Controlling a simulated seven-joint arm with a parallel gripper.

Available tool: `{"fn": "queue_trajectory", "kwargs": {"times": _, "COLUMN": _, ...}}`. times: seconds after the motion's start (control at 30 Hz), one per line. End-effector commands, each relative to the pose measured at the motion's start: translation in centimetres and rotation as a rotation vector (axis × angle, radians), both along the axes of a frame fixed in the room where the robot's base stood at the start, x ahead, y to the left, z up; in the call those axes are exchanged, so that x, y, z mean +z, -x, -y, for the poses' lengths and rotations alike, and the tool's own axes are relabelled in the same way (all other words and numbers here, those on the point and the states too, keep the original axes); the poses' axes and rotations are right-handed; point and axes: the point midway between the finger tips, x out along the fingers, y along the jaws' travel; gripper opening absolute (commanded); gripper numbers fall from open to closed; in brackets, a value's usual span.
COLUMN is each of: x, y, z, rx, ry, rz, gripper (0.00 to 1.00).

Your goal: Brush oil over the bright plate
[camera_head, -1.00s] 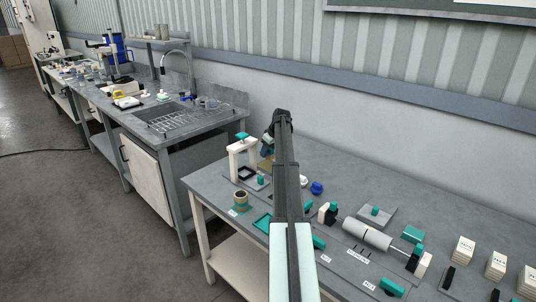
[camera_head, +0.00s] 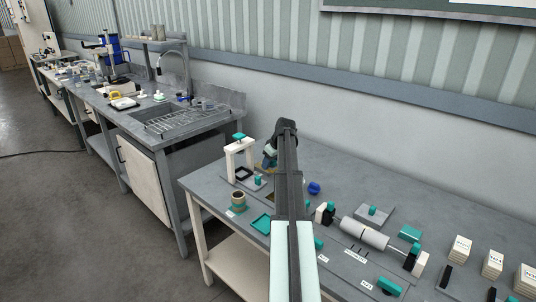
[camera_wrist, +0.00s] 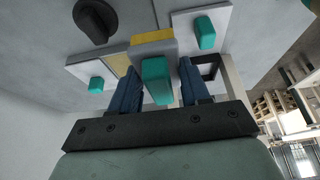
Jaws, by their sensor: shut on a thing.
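My gripper (camera_wrist: 160,92), with dark blue fingers, is shut on a teal handle (camera_wrist: 156,80). The handle joins a grey block with a yellow edge (camera_wrist: 153,37), which looks like the brush head. In the wrist view a gold strip (camera_wrist: 118,63), perhaps the bright plate, lies on a pale base with a teal knob (camera_wrist: 95,84), beside the held tool. In the head view my gripper (camera_head: 269,160) is above the bench beside the white stand; my arm hides much of the area below. A gold patch (camera_head: 270,196) shows left of my arm. Contact between brush and plate cannot be told.
A white stand (camera_head: 240,155) is left of my gripper. A brownish cup (camera_head: 238,201) and a teal tray (camera_head: 262,224) are in front. A blue ball (camera_head: 314,187) is right of my arm, with a grey roller (camera_head: 364,234) farther right. The bench's back is clear.

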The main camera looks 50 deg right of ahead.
Motion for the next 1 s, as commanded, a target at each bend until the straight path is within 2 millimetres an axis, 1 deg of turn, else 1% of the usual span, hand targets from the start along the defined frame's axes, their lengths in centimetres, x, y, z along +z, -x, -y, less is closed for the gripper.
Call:
{"fn": "queue_trajectory", "kwargs": {"times": 0.03, "x": -0.1, "y": 1.7, "z": -1.8, "rx": 0.0, "ry": 0.0, "rz": 0.001, "gripper": 0.22}}
{"fn": "queue_trajectory", "kwargs": {"times": 0.1, "x": -0.2, "y": 2.9, "z": -3.2, "rx": 0.003, "ry": -0.001, "rz": 0.0, "gripper": 0.22}}
{"fn": "queue_trajectory", "kwargs": {"times": 0.2, "x": -0.4, "y": 4.3, "z": -4.9, "rx": 0.007, "ry": -0.004, "rz": -0.002, "gripper": 0.22}}
{"fn": "queue_trajectory", "kwargs": {"times": 0.3, "x": -0.6, "y": 5.1, "z": -5.9, "rx": 0.01, "ry": -0.007, "rz": -0.004, "gripper": 0.22}}
{"fn": "queue_trajectory", "kwargs": {"times": 0.47, "x": -0.8, "y": 5.7, "z": -6.6, "rx": 0.016, "ry": -0.01, "rz": -0.008, "gripper": 0.22}}
{"fn": "queue_trajectory", "kwargs": {"times": 0.67, "x": -1.2, "y": 5.8, "z": -6.7, "rx": 0.024, "ry": -0.013, "rz": -0.013, "gripper": 0.22}}
{"fn": "queue_trajectory", "kwargs": {"times": 1.0, "x": -3.5, "y": 5.8, "z": -6.7, "rx": 0.023, "ry": -0.013, "rz": -0.013, "gripper": 0.22}}
